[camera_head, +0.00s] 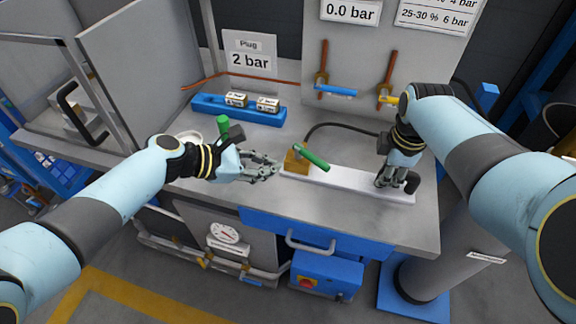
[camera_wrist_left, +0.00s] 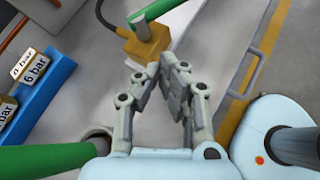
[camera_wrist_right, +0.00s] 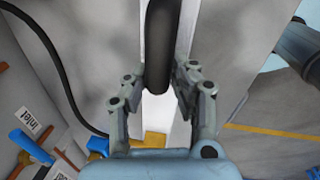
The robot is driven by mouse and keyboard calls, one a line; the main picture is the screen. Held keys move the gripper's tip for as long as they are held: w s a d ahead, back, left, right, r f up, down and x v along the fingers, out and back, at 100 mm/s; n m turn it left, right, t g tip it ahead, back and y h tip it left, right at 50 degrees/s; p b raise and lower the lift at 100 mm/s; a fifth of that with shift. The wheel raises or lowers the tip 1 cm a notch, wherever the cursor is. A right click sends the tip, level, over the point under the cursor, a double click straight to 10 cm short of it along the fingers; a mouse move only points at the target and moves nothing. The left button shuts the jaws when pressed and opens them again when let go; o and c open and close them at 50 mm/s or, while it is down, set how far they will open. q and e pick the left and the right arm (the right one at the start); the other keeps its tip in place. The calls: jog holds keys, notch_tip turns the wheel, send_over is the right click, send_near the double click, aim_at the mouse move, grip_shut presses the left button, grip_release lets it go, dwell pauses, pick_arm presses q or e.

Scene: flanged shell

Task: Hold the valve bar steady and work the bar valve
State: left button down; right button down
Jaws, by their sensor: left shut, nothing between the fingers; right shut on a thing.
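The valve bar (camera_head: 345,184) lies on the bench as a long pale strip. At its left end sits a brass valve block (camera_head: 296,160) with a green lever (camera_head: 311,156) slanting across its top; both also show in the left wrist view, the block (camera_wrist_left: 145,44) just beyond my fingertips. At its right end is a black handle (camera_head: 412,181). My right gripper (camera_head: 389,181) is shut on that handle (camera_wrist_right: 159,45), which stands between its fingers. My left gripper (camera_head: 274,170) is shut and empty, its tips beside the brass block; I see no clear contact.
A blue rack (camera_head: 212,105) with labelled blocks stands behind, near a "Plug 2 bar" sign (camera_head: 250,58). A green upright handle (camera_head: 222,125) stands close behind my left wrist. A black hose (camera_head: 335,126) runs behind the bar. The back panel carries blue (camera_head: 336,91) and yellow levers.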

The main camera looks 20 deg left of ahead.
pick_arm(q)
jog(key=shift+a+r, duration=0.15)
jog(key=shift+a, duration=2.35)
pick_arm(e)
jog(key=c, duration=1)
grip_release()
